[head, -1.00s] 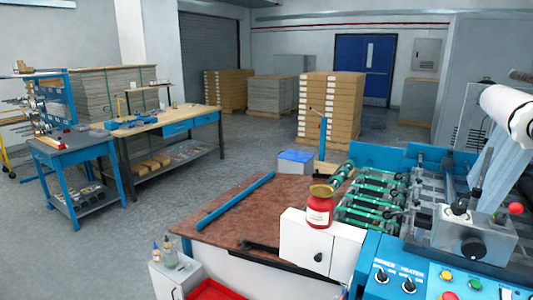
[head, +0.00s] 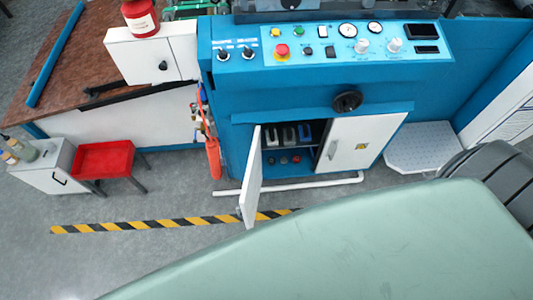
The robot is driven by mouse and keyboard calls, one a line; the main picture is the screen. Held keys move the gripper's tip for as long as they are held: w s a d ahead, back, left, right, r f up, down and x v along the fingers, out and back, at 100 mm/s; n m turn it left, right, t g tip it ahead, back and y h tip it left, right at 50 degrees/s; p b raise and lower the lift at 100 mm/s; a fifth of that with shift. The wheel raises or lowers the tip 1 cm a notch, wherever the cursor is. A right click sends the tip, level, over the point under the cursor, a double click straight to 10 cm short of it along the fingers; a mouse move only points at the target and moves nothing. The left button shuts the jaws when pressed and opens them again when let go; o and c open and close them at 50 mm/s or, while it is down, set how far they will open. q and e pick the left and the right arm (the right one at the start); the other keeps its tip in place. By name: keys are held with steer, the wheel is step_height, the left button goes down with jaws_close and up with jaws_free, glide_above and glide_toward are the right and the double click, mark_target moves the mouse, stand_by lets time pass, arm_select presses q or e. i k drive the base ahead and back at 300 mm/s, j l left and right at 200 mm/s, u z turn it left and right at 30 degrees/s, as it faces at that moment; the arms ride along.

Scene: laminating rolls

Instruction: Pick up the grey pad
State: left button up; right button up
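I cannot pick out a grey pad for certain. The blue machine's lower cabinet (head: 362,140) has its left door (head: 251,180) swung open. Inside, several small grey, dark and blue items (head: 288,135) stand on a shelf, with small round reddish items (head: 284,160) below. They are too small to tell apart, and the door and frame hide part of the inside. Neither of my grippers is in view.
A red stool (head: 103,158) and a white cabinet with bottles (head: 48,167) stand at the left. A pale step plate (head: 424,146) lies right of the cabinet. Yellow-black floor tape (head: 150,224) runs in front. A pale green surface (head: 340,250) fills the foreground.

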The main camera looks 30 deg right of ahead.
mark_target(289, 133)
steer(key=j+z, duration=0.25)
steer(key=z, duration=0.2)
steer(key=j+z, duration=0.25)
steer(key=z, duration=0.2)
steer(key=k+j+z, duration=0.1)
steer(key=z, duration=0.35)
steer(key=k+j+z, duration=0.1)
steer(key=j, duration=0.3)
steer(key=k+j+z, duration=0.15)
steer(key=k+j, duration=0.2)
steer(key=k+j+z, duration=0.1)
steer(key=k+j, duration=0.15)
steer(key=j, duration=0.15)
steer(key=i+j+z, duration=0.35)
steer(key=j, duration=0.3)
steer(key=i+j+z, duration=0.15)
steer(key=j, duration=0.2)
